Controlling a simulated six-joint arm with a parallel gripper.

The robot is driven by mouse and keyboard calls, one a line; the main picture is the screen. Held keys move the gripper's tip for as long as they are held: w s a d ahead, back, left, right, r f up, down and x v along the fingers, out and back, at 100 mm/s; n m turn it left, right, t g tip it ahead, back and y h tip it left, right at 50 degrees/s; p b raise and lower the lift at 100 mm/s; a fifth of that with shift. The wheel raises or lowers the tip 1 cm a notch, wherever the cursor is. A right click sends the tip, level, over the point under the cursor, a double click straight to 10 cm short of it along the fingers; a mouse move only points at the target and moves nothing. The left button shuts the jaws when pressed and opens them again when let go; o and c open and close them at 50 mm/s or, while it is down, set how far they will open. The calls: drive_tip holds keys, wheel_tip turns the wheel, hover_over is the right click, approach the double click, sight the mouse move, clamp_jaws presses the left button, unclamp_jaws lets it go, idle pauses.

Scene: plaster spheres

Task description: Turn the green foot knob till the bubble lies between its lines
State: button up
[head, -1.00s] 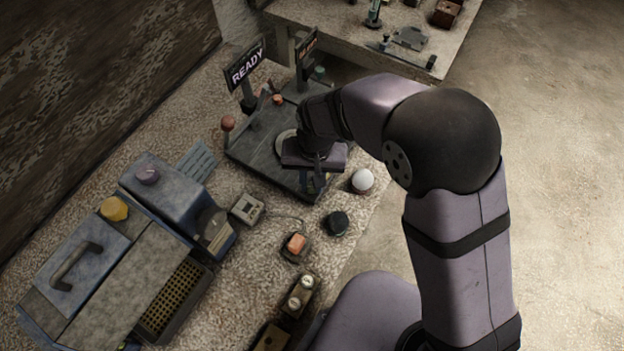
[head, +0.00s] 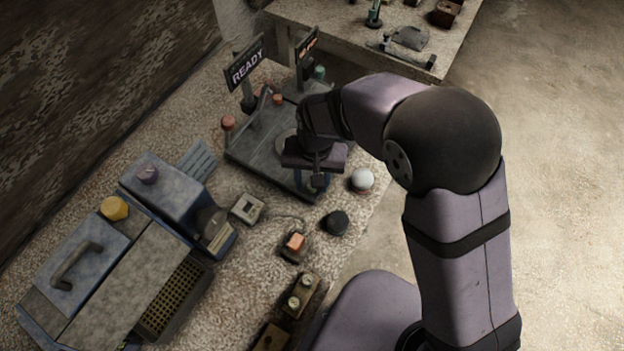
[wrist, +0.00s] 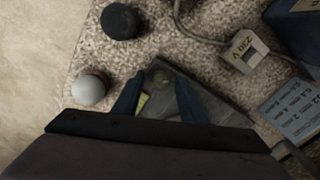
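The dark levelling plate (head: 262,150) lies on the speckled bench, with a READY sign (head: 246,66) at its back. My gripper (wrist: 158,98) is over the plate's near corner, its two blue fingers apart. Between them the wrist view shows a small dull olive round piece (wrist: 162,78) and a yellow-green strip (wrist: 143,103); I cannot tell whether either finger touches them. A teal-green knob (head: 319,72) stands at the plate's far right corner. Red-orange knobs stand at its left corner (head: 228,123) and middle (head: 278,99). The bubble and its lines cannot be made out.
A white sphere (head: 361,179) and a black knob (head: 336,222) stand close to the plate's near corner. An orange button box (head: 295,243), a small grey cable box (head: 247,208) and a large blue-grey machine (head: 120,250) stand nearer. A second bench (head: 450,50) is behind.

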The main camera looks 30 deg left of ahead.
drive_tip(key=shift+d+r+b, duration=0.1)
drive_tip(key=shift+r+b, duration=0.8)
drive_tip(key=shift+r, duration=2.8)
drive_tip(key=w+d+m, duration=0.1)
drive_tip(key=w+d, duration=0.4)
drive_tip(key=d, duration=0.5)
drive_tip(key=s+d+m, duration=0.2)
drive_tip(key=s+d, duration=0.1)
drive_tip(key=d, duration=0.9)
drive_tip(key=s+d+f+m, duration=0.1)
drive_tip(key=s+d+m, duration=0.1)
drive_tip(key=d, duration=1.1)
drive_tip(key=shift+s+d+f, duration=0.15)
drive_tip(key=shift+s+d, duration=0.1)
drive_tip(key=shift+s, duration=0.15)
wheel_tip(320, 180, down, 14)
drive_tip(key=b, duration=1.4)
